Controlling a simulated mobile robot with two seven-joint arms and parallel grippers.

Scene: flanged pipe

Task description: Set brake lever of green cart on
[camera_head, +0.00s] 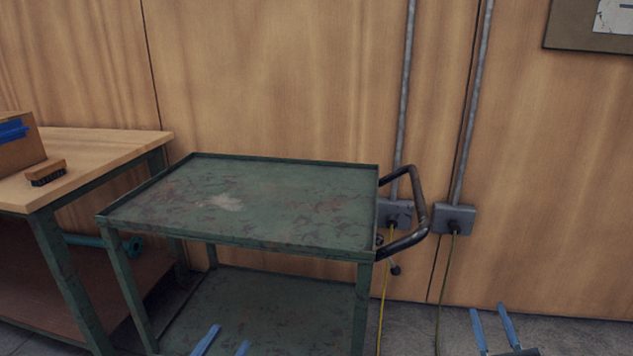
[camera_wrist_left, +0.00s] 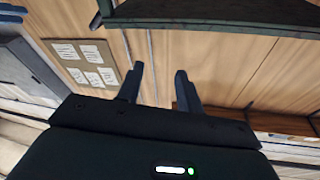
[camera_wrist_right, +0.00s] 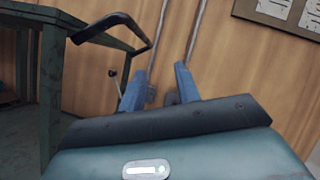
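The green cart (camera_head: 250,200) stands against the wooden wall, with its black push handle (camera_head: 418,205) at its right end. A small dark lever with a round knob (camera_head: 395,269), seemingly the brake lever, hangs below the handle by the cart's right leg. It also shows small in the right wrist view (camera_wrist_right: 113,74), left of the fingers. My right gripper (camera_head: 494,326) is open and empty, in front of and to the right of the handle, apart from it. My left gripper (camera_head: 224,345) is open and empty at the bottom edge, in front of the cart's lower shelf.
A workbench (camera_head: 95,148) with a brush (camera_head: 46,173) and a cardboard box (camera_head: 20,150) stands left of the cart. Two grey conduits run down the wall to socket boxes (camera_head: 455,218) behind the handle, with yellow and green cords hanging down. Floor right of the cart is clear.

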